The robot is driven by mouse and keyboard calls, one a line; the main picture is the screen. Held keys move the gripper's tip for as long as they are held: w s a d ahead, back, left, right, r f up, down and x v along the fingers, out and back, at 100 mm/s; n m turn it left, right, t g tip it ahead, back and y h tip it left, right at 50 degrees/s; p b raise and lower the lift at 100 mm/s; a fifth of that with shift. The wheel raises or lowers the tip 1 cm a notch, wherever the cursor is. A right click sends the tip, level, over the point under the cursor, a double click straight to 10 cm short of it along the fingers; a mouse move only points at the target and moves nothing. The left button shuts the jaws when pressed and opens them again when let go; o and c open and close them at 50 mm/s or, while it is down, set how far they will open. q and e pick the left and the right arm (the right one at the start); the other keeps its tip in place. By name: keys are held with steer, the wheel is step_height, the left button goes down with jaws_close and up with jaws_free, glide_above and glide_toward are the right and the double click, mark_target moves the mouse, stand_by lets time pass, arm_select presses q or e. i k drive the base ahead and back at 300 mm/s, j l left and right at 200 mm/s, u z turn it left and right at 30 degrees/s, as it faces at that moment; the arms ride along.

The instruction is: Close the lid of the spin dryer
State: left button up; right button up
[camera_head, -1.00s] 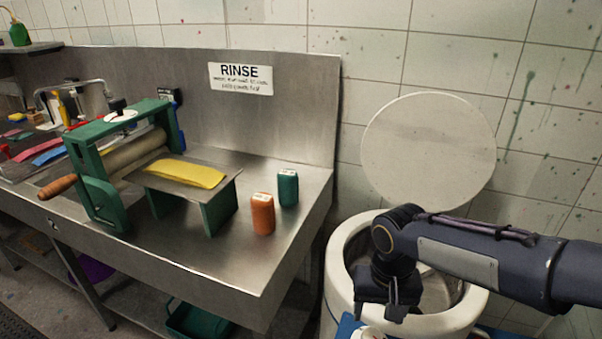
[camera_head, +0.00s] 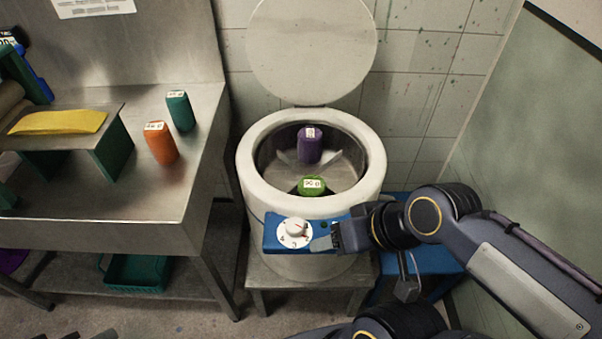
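The spin dryer (camera_head: 258,190) is a white round drum machine with its top open. Its round pale lid (camera_head: 312,50) stands raised and upright behind the opening, against the tiled wall. Inside the drum I see a purple container (camera_head: 309,145) and a green container (camera_head: 312,186), both labelled. A blue control panel with a white numbered dial (camera_head: 295,232) is on the front. My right gripper (camera_head: 322,243) is at the panel, just right of the dial and below the drum's rim, apart from the lid. Its finger opening is not clear. My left gripper is not in view.
A steel sink bench (camera_head: 160,205) stands on the left with an orange container (camera_head: 160,143), a teal container (camera_head: 180,111) and a yellow cloth (camera_head: 60,121). The dryer sits on a low stand (camera_head: 290,275). A grey-green panel (camera_head: 540,120) bounds the right side.

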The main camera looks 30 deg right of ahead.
mark_target(307, 54)
steer(key=z, duration=1.1)
